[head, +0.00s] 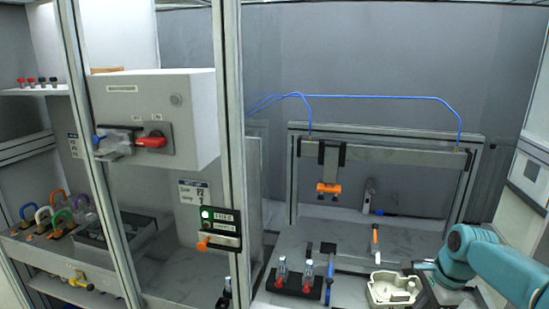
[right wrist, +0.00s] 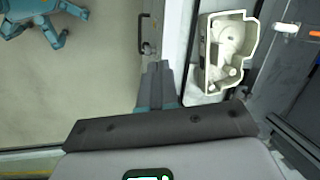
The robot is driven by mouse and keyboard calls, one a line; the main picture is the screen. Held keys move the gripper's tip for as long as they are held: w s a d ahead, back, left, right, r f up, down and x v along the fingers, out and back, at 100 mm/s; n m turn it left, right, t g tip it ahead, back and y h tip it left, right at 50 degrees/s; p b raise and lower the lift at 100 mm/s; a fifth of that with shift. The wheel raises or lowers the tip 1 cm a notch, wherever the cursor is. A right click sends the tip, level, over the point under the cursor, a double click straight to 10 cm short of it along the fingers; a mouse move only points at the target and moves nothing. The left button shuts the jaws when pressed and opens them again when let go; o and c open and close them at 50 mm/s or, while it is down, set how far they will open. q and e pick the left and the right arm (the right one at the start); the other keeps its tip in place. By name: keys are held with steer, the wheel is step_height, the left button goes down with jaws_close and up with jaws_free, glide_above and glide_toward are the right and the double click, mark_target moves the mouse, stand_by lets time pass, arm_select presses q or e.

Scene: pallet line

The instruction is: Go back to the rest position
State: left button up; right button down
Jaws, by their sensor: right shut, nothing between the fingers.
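My right gripper (head: 420,266) is at the lower right of the head view, on a teal arm that comes in from the right. It is just above and beside a cream-coloured open container (head: 378,297). In the right wrist view the gripper's fingers (right wrist: 157,88) are together with nothing between them. The same container (right wrist: 207,75) shows there to the right of the fingers, apart from them, with pale parts inside. My left gripper is not in view.
A bench with a metal frame (head: 385,130) carries an orange clamp-like part (head: 328,188). A black holder (head: 295,287) with red-based bottles stands at the front. A white box (head: 175,100) with a red handle (head: 152,139) is at left. Open floor (right wrist: 75,90) shows in the wrist view.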

steer(key=s+a+f+n+g, duration=0.1)
steer(key=s+a+f, duration=0.15)
steer(key=f, duration=0.25)
steer(key=s+a+f+g+y, duration=0.1)
steer(key=a+f, duration=0.2)
steer(key=f, duration=0.2)
steer(key=s+a+f+n+g, duration=0.1)
steer(key=s+a+f, duration=0.1)
steer(key=f, duration=0.2)
steer(key=s+a+f+n, duration=0.7)
steer(key=s+f, duration=0.1)
steer(key=s, duration=0.3)
steer(key=s+a+f+n+t+y, duration=0.1)
steer(key=s+a+f+n, duration=0.5)
steer(key=s, duration=0.5)
step_height(320, 180, down, 2)
steer(key=shift+s+a+f+n, duration=0.15)
steer(key=shift+a+f+n, duration=0.1)
steer(key=shift+a+n, duration=0.25)
